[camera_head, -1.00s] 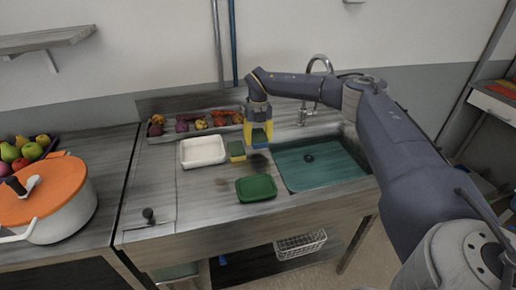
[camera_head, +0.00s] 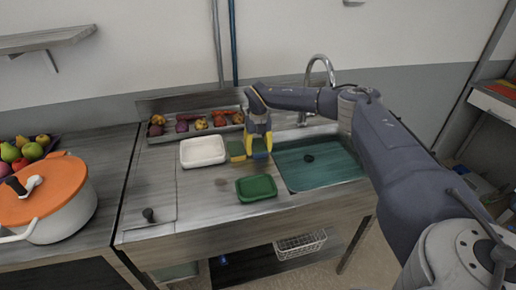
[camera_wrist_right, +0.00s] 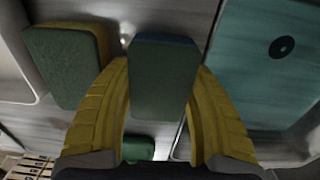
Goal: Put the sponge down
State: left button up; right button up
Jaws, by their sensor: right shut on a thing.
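My right gripper (camera_head: 259,145) reaches down over the counter with its yellow fingers on either side of a sponge. In the right wrist view, the fingers (camera_wrist_right: 163,115) are shut on this sponge (camera_wrist_right: 163,80), which has a dark green face and a blue edge. It is low, close to the counter; whether it touches the surface cannot be told. A second sponge, green and yellow, (camera_head: 237,151) lies just left of the held one; it also shows in the right wrist view (camera_wrist_right: 65,65), apart from the fingers. My left gripper is out of view.
The teal sink basin (camera_head: 325,172) is right of the gripper, with a tap (camera_head: 321,70) behind. A white tray (camera_head: 203,151) is to the left, a green dish (camera_head: 256,188) in front, and a vegetable trough (camera_head: 195,123) behind.

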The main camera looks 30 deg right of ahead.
aim_at(258, 145)
jog(key=o, duration=0.7)
notch_tip(258, 145, up, 12)
jog(key=shift+r, duration=0.15)
dwell(0.5)
